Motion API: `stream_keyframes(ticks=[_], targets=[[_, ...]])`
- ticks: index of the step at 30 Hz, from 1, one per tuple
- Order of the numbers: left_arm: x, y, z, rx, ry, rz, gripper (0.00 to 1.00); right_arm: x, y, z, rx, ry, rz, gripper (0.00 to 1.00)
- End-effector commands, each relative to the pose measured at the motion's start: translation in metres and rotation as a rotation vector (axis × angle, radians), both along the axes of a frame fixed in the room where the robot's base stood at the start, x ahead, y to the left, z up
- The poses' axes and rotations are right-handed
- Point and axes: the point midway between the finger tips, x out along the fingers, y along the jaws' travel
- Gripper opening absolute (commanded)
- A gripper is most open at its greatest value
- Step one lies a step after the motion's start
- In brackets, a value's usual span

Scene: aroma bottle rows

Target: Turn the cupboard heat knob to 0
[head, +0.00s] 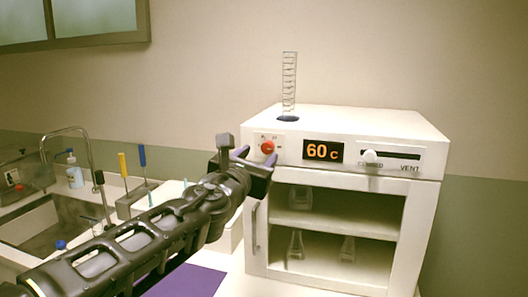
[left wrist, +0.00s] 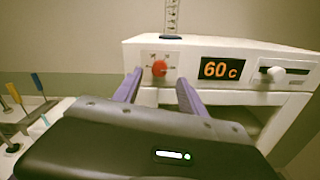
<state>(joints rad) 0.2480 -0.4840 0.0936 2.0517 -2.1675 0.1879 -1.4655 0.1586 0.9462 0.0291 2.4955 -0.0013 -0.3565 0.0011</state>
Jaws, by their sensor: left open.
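The white cupboard (head: 362,120) stands on the counter with a glazed front. Its red heat knob (head: 267,147) is on the upper left of the panel, with small marks around it. The orange display (head: 323,152) beside it reads 60 C. In the left wrist view the knob (left wrist: 159,68) lies ahead of and between the two purple fingers. My left gripper (head: 256,160) is open and empty, close in front of the panel near the knob. I cannot tell whether a finger touches the knob. My right gripper is not in view.
A vent slider (head: 370,157) sits right of the display. A glass measuring cylinder (head: 289,85) stands on top of the cupboard. Glass flasks (head: 296,243) are inside. A sink (head: 45,235), faucet and tool holder are at left; a purple mat (head: 190,281) lies in front.

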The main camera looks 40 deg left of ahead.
Motion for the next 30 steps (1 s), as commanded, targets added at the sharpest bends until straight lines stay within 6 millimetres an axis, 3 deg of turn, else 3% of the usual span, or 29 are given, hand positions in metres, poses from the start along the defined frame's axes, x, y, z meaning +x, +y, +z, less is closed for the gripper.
stream_keyframes(ticks=[9, 20, 30], targets=[[0.043, 0.015, 0.000, -0.001, 0.001, 0.000, 0.49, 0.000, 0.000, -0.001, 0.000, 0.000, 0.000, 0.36], [0.047, 0.017, 0.000, 0.000, 0.000, 0.001, 0.48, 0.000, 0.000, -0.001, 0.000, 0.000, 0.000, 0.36], [0.047, 0.017, 0.000, 0.000, 0.000, 0.001, 0.20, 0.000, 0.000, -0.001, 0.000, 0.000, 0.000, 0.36]])
